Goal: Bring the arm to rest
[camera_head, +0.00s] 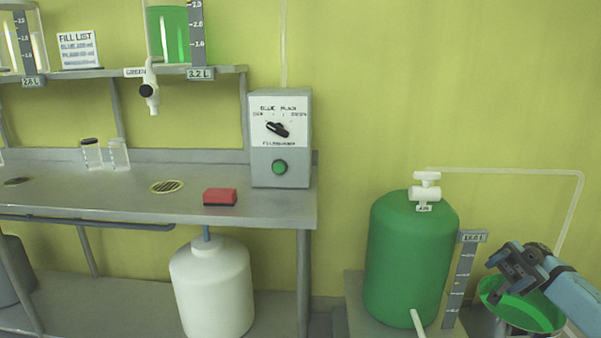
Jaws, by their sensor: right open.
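My right gripper (508,269) is at the lower right, its arm coming in from the right edge. It is open, with nothing seen between its fingers. It shows in front of the green funnel-like basin (522,309) and hides part of it. Whether it touches the basin I cannot tell. The large green tank (408,262) with a white valve (425,188) on top stands to the left of the gripper, apart from it. My left gripper is not in view.
A level gauge (461,280) stands between tank and gripper. A clear tube (510,172) runs above. At left, a metal bench (110,200) holds a control box (280,138), red block (220,196) and two small jars (105,154). A white jug (212,290) stands beneath. The wall area above the tank is clear.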

